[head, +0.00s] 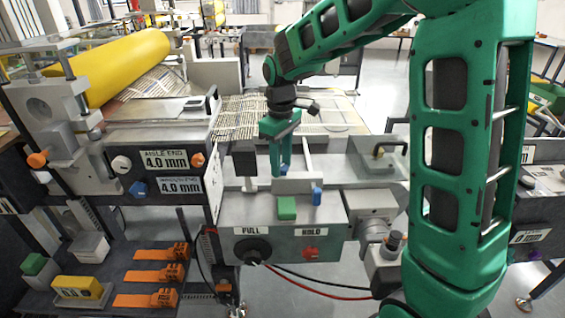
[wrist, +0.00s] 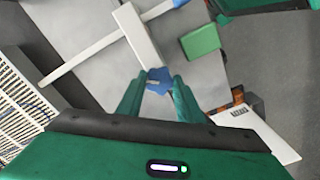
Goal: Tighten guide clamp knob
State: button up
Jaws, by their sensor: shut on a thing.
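My gripper (wrist: 160,88) points down at the grey machine top, its two green fingers shut on a small blue knob (wrist: 158,76). The knob sits between the fingertips, at the near end of a pale guide bar (wrist: 138,35) in the wrist view. In the head view my gripper (head: 281,172) is over the left part of the guide bar (head: 296,184), and its fingers mostly hide the held knob. Another blue piece (head: 316,196) stands at the bar's right end.
A green block (head: 287,208) sits in front of the bar and shows in the wrist view (wrist: 200,40). The front panel has a black PULL knob (head: 252,250) and a red HOLD knob (head: 310,253). Striped mesh (head: 245,112) lies behind. A yellow roller (head: 108,66) is at left.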

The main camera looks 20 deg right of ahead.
jog(key=m, duration=0.5)
jog(key=shift+w+a+r+m, duration=0.1)
jog(key=shift+a+m, duration=0.15)
jog(key=shift+m, duration=0.05)
jog(key=m, duration=0.5)
jog(key=shift+d, duration=0.1)
jog(key=shift+w+m, duration=0.1)
jog(key=shift+m, duration=0.2)
jog(key=o, duration=1.1)
jog(key=shift+d, duration=0.1)
notch_tip(320, 180, up, 11)
jog(key=shift+f, duration=0.15)
